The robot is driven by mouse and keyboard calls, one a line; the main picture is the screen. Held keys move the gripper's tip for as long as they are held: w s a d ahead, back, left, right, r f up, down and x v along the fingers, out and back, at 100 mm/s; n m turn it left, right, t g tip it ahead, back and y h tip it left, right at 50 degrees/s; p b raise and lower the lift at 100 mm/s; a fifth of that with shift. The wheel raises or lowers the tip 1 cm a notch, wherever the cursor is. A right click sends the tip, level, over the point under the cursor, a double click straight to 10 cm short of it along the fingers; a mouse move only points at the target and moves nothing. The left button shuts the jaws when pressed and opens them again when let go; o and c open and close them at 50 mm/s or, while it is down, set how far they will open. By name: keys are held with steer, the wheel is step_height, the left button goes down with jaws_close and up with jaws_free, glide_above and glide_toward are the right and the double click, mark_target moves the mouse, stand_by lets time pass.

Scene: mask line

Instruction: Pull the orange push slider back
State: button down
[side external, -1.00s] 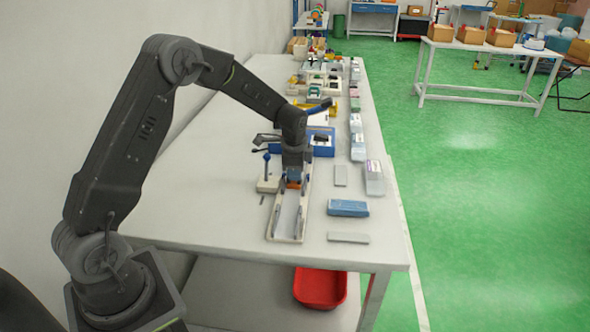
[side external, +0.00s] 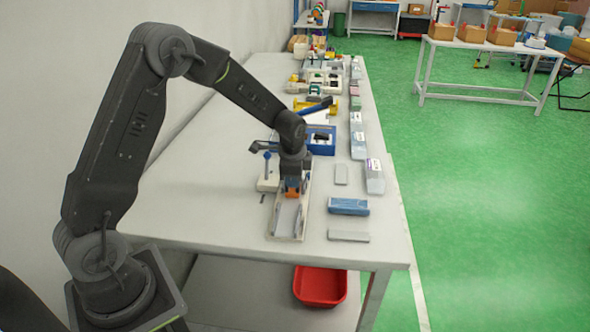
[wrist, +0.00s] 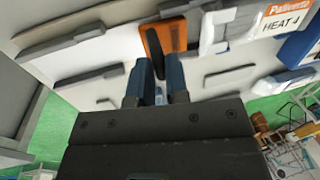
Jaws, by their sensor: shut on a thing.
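The orange push slider (side external: 292,194) sits in the pale, open-topped track (side external: 287,220), just below my gripper (side external: 293,184). It also shows in the wrist view as an orange block (wrist: 157,45), just beyond my fingertips (wrist: 159,72). My blue-grey fingers point down and are shut on the slider. The track runs from under my gripper towards the table's near edge, with dark guide rails along both sides.
A blue-knobbed lever (side external: 267,170) on a pale base stands close left of the track. A blue box (side external: 348,207) and a flat grey block (side external: 348,236) lie to its right. A blue tray (side external: 320,140) sits behind my gripper. The table's left part is clear.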

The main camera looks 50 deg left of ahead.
steer(key=s+d, duration=0.8)
steer(key=shift+s+d, duration=0.15)
steer(key=shift+d, duration=0.1)
steer(key=c, duration=1.1)
jaws_free()
steer(key=shift+c, duration=0.2)
steer(key=r, duration=0.4)
steer(key=s+d+r, duration=0.1)
steer(key=r, duration=0.4)
steer(key=s+d+r, duration=0.1)
steer(key=r, duration=0.3)
steer(key=shift+r, duration=0.3)
